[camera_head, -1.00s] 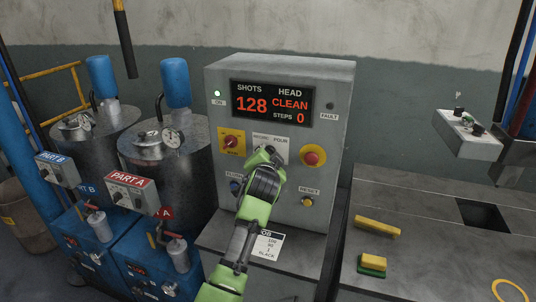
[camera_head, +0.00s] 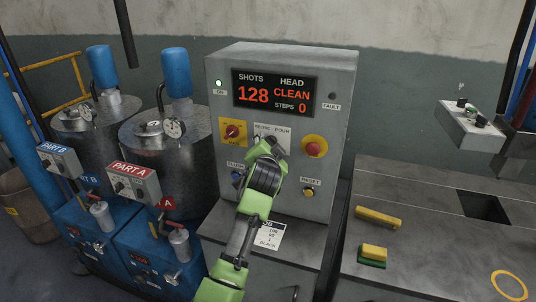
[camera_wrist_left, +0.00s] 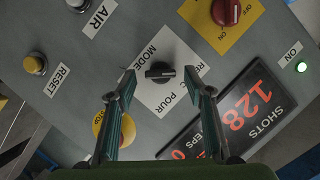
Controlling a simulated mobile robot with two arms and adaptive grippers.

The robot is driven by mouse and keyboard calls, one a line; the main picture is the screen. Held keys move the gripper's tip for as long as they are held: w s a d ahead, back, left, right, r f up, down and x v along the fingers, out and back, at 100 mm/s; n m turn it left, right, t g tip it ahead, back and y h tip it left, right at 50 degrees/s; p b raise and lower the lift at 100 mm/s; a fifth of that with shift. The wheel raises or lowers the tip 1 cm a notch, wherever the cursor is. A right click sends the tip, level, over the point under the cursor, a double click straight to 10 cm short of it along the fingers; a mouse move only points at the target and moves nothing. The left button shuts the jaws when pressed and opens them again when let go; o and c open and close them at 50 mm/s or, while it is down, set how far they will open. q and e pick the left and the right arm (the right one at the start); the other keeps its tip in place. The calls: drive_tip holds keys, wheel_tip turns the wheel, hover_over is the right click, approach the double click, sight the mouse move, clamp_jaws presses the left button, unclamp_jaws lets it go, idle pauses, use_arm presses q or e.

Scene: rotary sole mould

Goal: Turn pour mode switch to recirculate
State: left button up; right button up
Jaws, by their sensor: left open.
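The pour mode switch is a black knob (camera_wrist_left: 160,71) on a white plate marked RECIRC and POUR MODE, seen in the left wrist view. In the head view the plate (camera_head: 283,131) sits mid-panel on the grey control box, and my left gripper hides most of the knob. My left gripper (camera_head: 266,146) is in front of the switch. In the left wrist view its open fingers (camera_wrist_left: 161,80) appear on either side of the knob, apart from it. Which label the knob points to is hard to tell. My right gripper is not in view.
A red-on-yellow rotary switch (camera_head: 233,132) is left of the plate; a red stop button (camera_head: 314,147) is right. The blue FLUSH button (camera_head: 236,176) and RESET button (camera_head: 308,192) sit below. The display (camera_head: 275,94) reads 128, CLEAN, STEPS 0. Metal tanks (camera_head: 165,150) stand left.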

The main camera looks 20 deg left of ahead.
use_arm(q)
drive_tip(key=v, duration=1)
drive_tip(key=shift+s, duration=0.3)
drive_tip(key=shift+d, duration=0.1)
